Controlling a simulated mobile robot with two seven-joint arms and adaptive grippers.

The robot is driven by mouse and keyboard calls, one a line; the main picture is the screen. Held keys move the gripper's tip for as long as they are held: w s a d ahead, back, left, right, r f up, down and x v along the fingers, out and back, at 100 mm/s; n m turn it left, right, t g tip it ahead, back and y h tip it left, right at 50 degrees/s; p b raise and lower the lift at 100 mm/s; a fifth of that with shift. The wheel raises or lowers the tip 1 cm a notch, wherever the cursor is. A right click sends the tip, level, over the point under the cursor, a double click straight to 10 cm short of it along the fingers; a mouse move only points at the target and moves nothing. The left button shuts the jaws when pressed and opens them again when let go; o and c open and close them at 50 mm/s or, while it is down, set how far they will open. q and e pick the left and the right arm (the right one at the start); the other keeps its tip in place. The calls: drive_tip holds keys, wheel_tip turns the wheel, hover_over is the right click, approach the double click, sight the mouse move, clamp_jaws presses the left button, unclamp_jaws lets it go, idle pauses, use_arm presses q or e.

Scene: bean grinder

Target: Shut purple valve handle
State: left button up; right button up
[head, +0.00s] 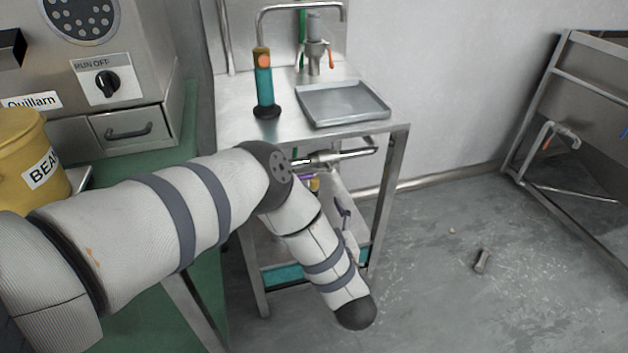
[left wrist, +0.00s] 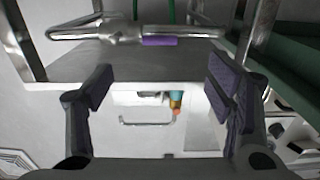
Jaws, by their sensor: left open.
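The purple valve handle (left wrist: 159,41) shows in the left wrist view as a short purple strip on a metal pipe (left wrist: 88,31) near the top. In the head view a small purple piece (head: 306,177) shows below the small metal table (head: 238,125), mostly hidden behind my left arm. My left gripper (left wrist: 163,95) is open, its purple-padded fingers wide apart with nothing between them. The handle lies beyond the fingertips, apart from them, between their two sides in the picture. The head view mostly hides this gripper. My right gripper is in neither view.
On the small table stand a teal and orange cylinder (head: 264,85) and a grey tray (head: 343,104). A grinder machine (head: 140,60) and a yellow bean container (head: 25,160) are at the left. The table's metal legs (head: 388,200) stand near my arm. The floor at right is mostly clear.

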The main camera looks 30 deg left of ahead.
use_arm(q)
drive_tip(key=b+x, duration=0.6)
drive_tip(key=x, duration=0.5)
drive_tip(key=shift+w+a+f, duration=0.1)
drive_tip(key=shift+w+a, duration=0.15)
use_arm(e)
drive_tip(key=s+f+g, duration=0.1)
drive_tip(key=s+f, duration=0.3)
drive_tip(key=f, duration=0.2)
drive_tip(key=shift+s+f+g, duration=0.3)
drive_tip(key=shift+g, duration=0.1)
use_arm(q)
drive_tip(key=shift+c, duration=0.3)
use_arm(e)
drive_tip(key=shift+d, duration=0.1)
